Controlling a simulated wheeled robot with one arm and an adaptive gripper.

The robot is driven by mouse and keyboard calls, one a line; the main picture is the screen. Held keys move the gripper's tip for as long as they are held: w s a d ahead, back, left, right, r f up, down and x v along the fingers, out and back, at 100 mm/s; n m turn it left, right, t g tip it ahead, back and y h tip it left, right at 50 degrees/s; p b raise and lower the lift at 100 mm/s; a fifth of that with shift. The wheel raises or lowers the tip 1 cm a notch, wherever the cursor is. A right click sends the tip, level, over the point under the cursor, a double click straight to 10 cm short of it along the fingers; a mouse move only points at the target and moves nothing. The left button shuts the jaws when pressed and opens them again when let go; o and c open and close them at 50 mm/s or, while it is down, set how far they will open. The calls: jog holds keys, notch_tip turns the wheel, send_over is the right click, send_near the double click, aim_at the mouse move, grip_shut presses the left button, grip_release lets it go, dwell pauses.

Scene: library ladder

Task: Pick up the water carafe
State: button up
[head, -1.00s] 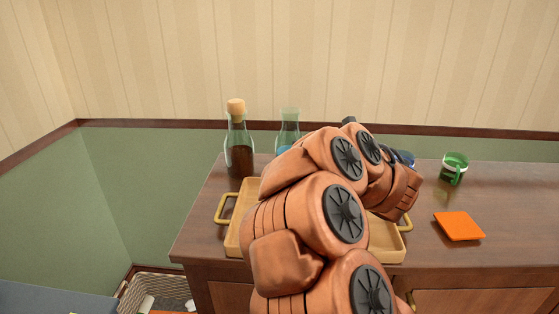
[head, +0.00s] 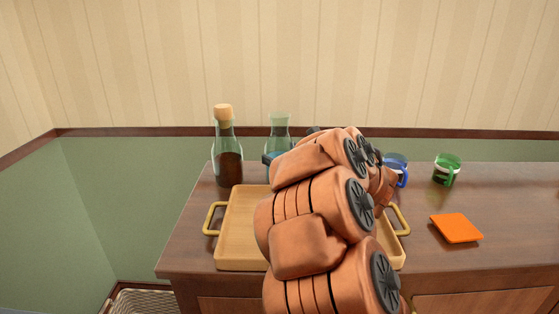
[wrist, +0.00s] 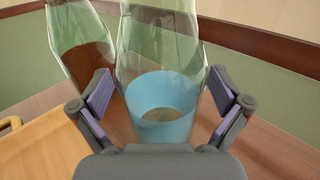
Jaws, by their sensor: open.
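The water carafe is a clear greenish glass vessel (head: 279,124) with a blue band low on its body. It stands at the back of the cabinet top, its lower part hidden behind my arm in the head view. In the wrist view the carafe (wrist: 162,60) is upright, straight ahead of my gripper (wrist: 163,95). My gripper is open, with one purple-padded finger at each side of the carafe near the blue band. I cannot tell whether either pad touches the glass. In the head view my arm hides most of the gripper.
A corked bottle of dark liquid (head: 226,150) stands close left of the carafe. A wooden tray (head: 240,225) with yellow handles lies in front, partly behind my arm. A blue mug (head: 396,168), a green mug (head: 447,168) and an orange square (head: 456,228) are to the right.

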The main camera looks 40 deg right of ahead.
jog(key=shift+w+a, duration=0.1)
jog(key=shift+w, duration=1.15)
jog(key=c, duration=1.6)
jog(key=shift+c, duration=0.5)
jog(key=shift+r, duration=0.1)
